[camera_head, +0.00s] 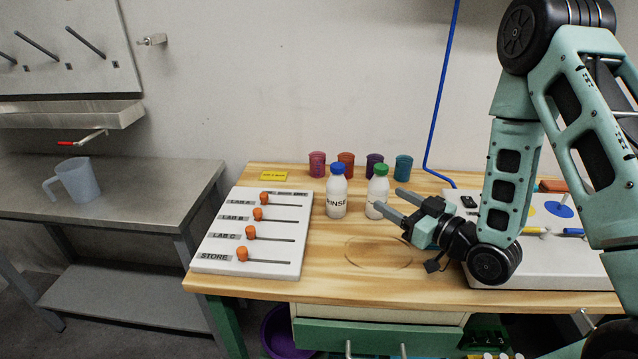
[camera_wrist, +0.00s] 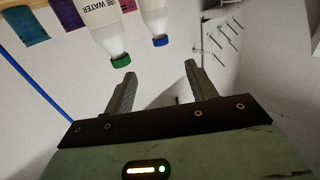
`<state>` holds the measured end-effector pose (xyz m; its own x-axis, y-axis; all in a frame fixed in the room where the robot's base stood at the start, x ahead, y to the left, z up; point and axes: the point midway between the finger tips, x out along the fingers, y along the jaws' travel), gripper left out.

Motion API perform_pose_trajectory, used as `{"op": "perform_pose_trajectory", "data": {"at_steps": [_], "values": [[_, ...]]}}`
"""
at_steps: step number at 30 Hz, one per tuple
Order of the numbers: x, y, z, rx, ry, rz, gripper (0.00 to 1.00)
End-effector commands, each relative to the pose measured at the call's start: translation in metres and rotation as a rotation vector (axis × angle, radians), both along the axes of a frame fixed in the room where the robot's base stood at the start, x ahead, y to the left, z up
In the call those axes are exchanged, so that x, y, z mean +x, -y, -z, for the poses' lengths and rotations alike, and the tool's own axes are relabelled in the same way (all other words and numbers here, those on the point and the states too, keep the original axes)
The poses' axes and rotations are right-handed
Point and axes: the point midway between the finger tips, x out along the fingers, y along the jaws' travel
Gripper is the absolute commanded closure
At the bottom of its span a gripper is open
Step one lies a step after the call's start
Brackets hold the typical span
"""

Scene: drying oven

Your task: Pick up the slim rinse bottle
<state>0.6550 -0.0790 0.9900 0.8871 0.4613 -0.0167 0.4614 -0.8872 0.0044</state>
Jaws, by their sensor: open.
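A white bottle with a blue cap and the word RINSE (camera_head: 337,195) stands upright on the wooden bench. In the wrist view, which is upside down, it shows as the blue-capped bottle (camera_wrist: 153,18). A second white bottle with a green cap (camera_head: 378,187) stands just right of it; its label in the wrist view (camera_wrist: 102,25) ends in WATER. My gripper (camera_head: 387,198) is open and empty. Its fingers point left toward the bottles, and one finger overlaps the green-capped bottle in the head view. Contact cannot be told there; the wrist view (camera_wrist: 160,69) shows nothing between the fingers.
Several coloured cups (camera_head: 346,165) stand behind the bottles. A white slider panel (camera_head: 262,254) lies left, and a white board with coloured parts (camera_head: 500,277) lies right under my arm. The bench front has a ring mark (camera_head: 378,266) and clear wood. A jug (camera_head: 80,182) stands on the steel table.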

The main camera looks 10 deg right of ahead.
Motion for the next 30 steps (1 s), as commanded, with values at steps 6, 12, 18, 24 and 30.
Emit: {"op": "perform_pose_trajectory", "data": {"at_steps": [6,12,18,24,30], "values": [[0.006,-0.003,0.004,0.010,0.017,-0.002,0.44],[0.016,-0.009,0.005,0.010,0.019,-0.003,0.44],[0.027,-0.014,0.005,0.009,0.018,-0.003,0.44],[0.039,-0.021,0.005,0.009,0.018,-0.003,0.44],[0.066,-0.036,-0.004,0.012,0.013,-0.003,0.44]]}}
